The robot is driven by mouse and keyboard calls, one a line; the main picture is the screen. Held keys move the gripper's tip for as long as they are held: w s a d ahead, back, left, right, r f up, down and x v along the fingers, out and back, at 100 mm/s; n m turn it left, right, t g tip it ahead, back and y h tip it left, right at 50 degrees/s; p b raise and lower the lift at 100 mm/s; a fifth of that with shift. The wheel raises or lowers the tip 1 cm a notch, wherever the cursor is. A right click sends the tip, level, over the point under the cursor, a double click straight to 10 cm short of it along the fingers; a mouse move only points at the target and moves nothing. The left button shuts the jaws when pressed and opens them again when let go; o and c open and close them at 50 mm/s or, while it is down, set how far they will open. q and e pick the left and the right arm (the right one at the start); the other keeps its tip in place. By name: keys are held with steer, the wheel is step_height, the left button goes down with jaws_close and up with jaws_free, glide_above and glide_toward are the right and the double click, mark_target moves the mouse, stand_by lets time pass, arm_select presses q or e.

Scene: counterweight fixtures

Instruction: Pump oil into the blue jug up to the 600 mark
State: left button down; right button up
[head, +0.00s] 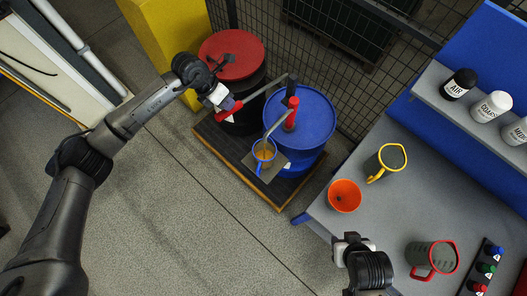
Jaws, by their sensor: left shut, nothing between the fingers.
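The blue jug (258,164) stands on a small dark plate (277,166) in front of the blue drum (313,122), under the pump spout. Amber oil shows inside it; its marks are too small to read. The pump (291,115) rises from the drum top, with a red body. Its grey lever (269,88) reaches left to a red grip (232,109). My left gripper (229,104) is shut and empty, at the end of the red grip; I cannot tell if they touch. My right gripper (352,241) is over the bench's near edge; its fingers are unclear.
A black drum with a red lid (231,54) stands left of the blue drum. The grey bench (385,215) holds a yellow-rimmed jug (387,160), an orange funnel (345,196) and a red-handled jug (433,258). Open floor (190,220) lies in front.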

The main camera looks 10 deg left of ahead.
arm_select(q)
step_height(320, 180, down, 13)
steer(key=b, duration=1)
step_height(320, 180, up, 13)
steer(key=p, duration=0.8)
steer(key=shift+r+p, duration=0.1)
steer(key=shift+p, duration=0.25)
steer(key=shift+f, duration=0.2)
